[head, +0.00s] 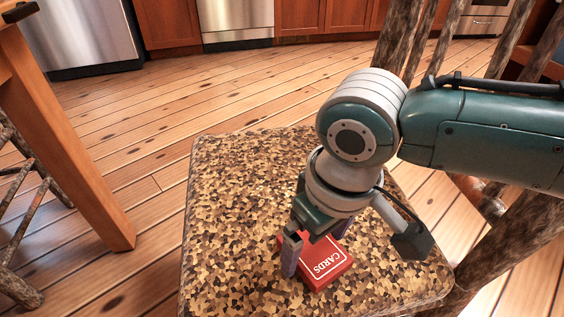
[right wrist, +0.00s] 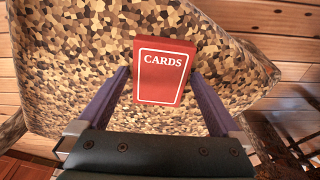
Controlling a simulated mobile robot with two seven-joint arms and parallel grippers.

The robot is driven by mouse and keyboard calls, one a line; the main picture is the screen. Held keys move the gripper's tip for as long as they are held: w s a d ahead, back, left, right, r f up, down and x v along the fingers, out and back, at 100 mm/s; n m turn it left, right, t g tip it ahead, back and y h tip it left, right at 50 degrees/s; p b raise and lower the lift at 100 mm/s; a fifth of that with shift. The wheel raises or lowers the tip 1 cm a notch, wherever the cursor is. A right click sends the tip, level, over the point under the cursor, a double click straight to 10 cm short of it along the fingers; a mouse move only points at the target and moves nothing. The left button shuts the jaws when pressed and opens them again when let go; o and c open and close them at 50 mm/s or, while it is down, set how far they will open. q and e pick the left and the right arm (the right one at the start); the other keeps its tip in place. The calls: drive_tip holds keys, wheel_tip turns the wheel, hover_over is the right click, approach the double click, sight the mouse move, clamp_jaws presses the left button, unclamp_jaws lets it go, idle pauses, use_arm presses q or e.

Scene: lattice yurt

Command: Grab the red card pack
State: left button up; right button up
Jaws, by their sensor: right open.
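The red card pack (head: 328,264) lies flat on the speckled brown seat (head: 225,225), with white CARDS lettering on its top. In the right wrist view the pack (right wrist: 162,72) is in the middle, ahead of and partly between the fingers. My right gripper (head: 315,262) is open above the seat, one finger on each side of the pack. In the right wrist view, the fingers of my right gripper (right wrist: 160,78) stand apart with a gap beside the pack. The gripper hides part of the pack in the head view. My left gripper is not in view.
A wooden table leg (head: 75,150) stands to the left of the seat. Rough log poles (head: 510,245) rise along the seat's right side. Cabinets (head: 168,22) and steel appliances (head: 85,30) stand at the back. The seat's left part is bare.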

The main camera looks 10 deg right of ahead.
drive_tip(key=shift+c, duration=0.4)
drive_tip(key=c, duration=1.2)
drive_tip(key=shift+o, duration=0.2)
drive_tip(key=shift+r, duration=0.1)
